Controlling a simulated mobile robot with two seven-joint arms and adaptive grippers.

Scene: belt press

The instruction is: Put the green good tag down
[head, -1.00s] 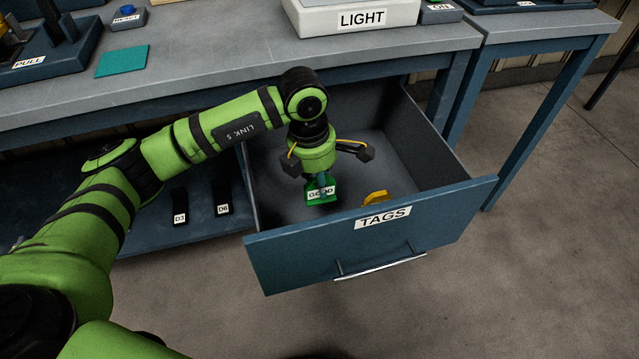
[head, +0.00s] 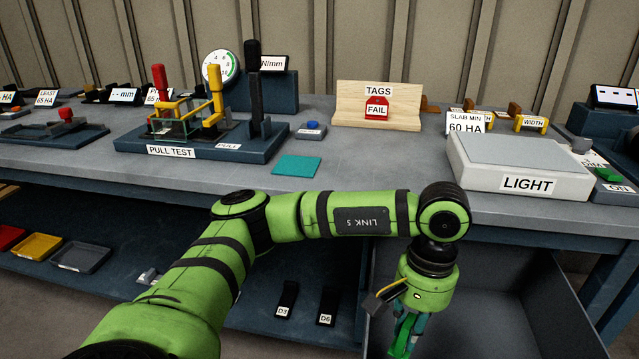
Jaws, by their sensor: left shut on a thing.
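My left gripper (head: 408,335) hangs at the lower right of the head view, over the open drawer (head: 500,325). It is shut on the green good tag (head: 400,346), which shows edge-on at the bottom of the picture; its lettering cannot be read from here. A wooden tag board (head: 348,103) marked TAGS stands at the back of the bench, with a red FAIL tag (head: 376,107) on it. My right gripper is out of view.
A teal mat (head: 297,166) lies bare on the bench. The pull test rig (head: 200,145) stands left of it, and a blue button box (head: 311,131) behind it. The white light box (head: 520,160) is at the right. Bench top between mat and light box is free.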

